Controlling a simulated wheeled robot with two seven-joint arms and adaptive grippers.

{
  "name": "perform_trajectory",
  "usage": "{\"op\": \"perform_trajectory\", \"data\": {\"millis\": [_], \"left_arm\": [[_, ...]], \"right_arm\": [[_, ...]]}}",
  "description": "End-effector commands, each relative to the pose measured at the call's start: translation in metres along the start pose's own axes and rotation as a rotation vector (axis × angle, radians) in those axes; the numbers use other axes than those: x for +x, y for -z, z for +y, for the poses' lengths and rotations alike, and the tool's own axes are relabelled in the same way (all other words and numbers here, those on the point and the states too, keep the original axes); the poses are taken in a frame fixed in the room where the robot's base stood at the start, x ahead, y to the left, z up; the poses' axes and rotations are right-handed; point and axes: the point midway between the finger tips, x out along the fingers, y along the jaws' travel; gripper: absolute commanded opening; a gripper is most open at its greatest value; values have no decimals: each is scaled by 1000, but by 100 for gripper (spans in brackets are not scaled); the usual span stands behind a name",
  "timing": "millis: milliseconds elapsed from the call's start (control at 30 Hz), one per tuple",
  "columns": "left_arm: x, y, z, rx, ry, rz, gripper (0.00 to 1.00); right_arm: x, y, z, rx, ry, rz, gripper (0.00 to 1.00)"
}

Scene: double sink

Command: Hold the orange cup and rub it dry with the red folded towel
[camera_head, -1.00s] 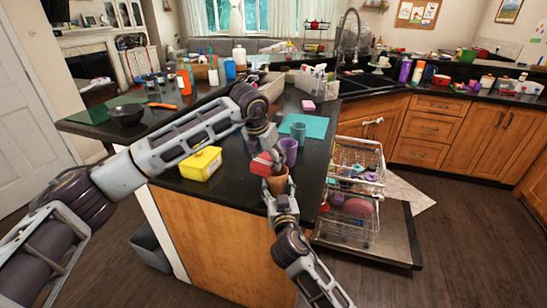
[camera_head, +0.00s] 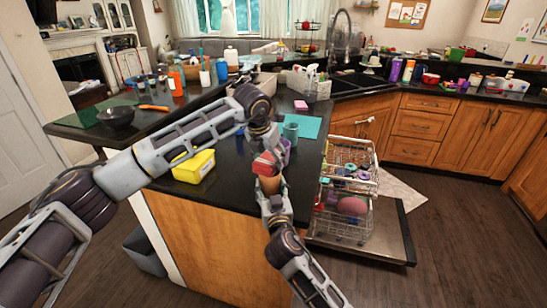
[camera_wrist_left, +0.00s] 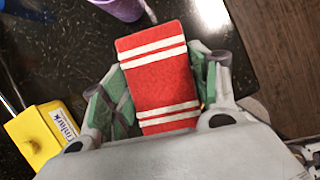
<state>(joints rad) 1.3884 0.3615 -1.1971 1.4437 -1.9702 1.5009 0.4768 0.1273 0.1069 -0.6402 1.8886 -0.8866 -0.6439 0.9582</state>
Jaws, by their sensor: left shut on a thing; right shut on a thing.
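The red folded towel (camera_wrist_left: 158,75) with white stripes is gripped between the green pads of my left gripper (camera_wrist_left: 155,100) in the left wrist view. In the head view the towel (camera_head: 265,163) sits at the mouth of the orange cup (camera_head: 271,186), just below my left gripper (camera_head: 266,148). My right gripper (camera_head: 270,196) is shut on the orange cup from below, at the counter's front edge. The cup looks upright or slightly tilted. The left gripper and towel hide part of its rim, and I cannot tell how deep the towel reaches.
A yellow box (camera_head: 194,166) is at the left. An open dishwasher rack (camera_head: 347,190) with dishes stands at the right.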

Motion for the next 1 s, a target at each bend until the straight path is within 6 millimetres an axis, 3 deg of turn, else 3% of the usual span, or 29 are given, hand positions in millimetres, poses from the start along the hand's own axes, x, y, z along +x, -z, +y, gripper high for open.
{"op": "perform_trajectory", "data": {"millis": [367,433,500,1000], "left_arm": [[-6,17,23,0,-1,2,38],[-10,14,22,1,-1,1,38],[-26,7,21,1,-1,-1,38],[-62,-7,21,0,0,-1,38]], "right_arm": [[0,1,1,0,-1,1,30],[0,1,1,0,-1,1,30],[0,1,1,0,-1,1,30],[0,0,0,0,-1,0,30]]}}
